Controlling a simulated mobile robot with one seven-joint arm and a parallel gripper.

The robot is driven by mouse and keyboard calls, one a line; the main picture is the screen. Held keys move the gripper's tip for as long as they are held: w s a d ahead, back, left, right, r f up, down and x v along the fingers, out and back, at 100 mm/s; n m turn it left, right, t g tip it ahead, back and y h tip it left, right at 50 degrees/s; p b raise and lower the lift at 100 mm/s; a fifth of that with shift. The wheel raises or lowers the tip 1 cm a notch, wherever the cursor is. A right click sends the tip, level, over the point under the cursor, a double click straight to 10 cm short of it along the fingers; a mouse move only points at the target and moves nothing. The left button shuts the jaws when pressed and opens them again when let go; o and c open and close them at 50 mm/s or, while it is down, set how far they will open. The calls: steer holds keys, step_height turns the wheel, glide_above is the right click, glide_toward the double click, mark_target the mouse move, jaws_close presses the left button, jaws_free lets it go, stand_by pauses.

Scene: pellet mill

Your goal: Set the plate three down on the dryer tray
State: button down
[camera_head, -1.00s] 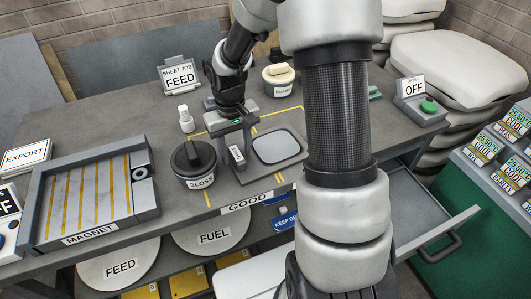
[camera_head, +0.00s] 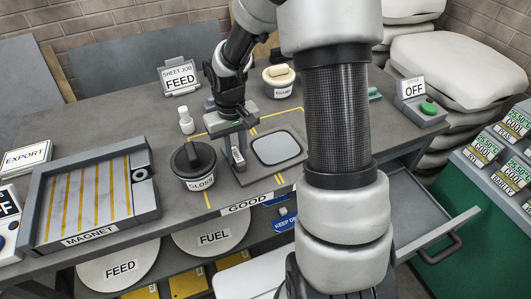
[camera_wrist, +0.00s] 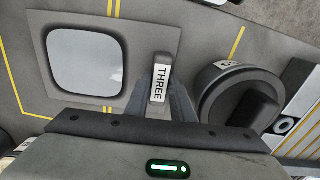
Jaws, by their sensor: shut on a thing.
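Plate three (camera_head: 268,165) is a grey flat plate with a pale rounded square panel. It lies inside the yellow-lined area marked GOOD on the bench and looks flat there. It also shows in the wrist view (camera_wrist: 127,30), with an upright grip labelled THREE at its right edge. My gripper (camera_head: 238,157) is shut on that grip, and its fingers show around it in the wrist view (camera_wrist: 162,92). An open grey drawer-like tray (camera_head: 412,213) with a handle sticks out at the right, below the bench top. I see no label naming it the dryer tray.
A black-lidded GLOSS pot (camera_head: 194,167) stands close left of my gripper. A cream-topped pot (camera_head: 278,82) and a white bottle (camera_head: 186,120) stand behind. A MAGNET tray (camera_head: 90,200) lies left. An OFF sign with a green button (camera_head: 428,106) stands at the back right.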

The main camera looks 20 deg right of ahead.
steer(key=shift+w+r, duration=0.1)
steer(key=shift+r, duration=0.15)
steer(key=shift+r+p, duration=2.65)
steer(key=shift+r, duration=0.7)
steer(key=s+r+m+p, duration=0.1)
steer(key=r+p, duration=0.1)
steer(key=shift+s+p, duration=0.35)
steer(key=shift+p, duration=0.05)
steer(key=shift+s, duration=0.15)
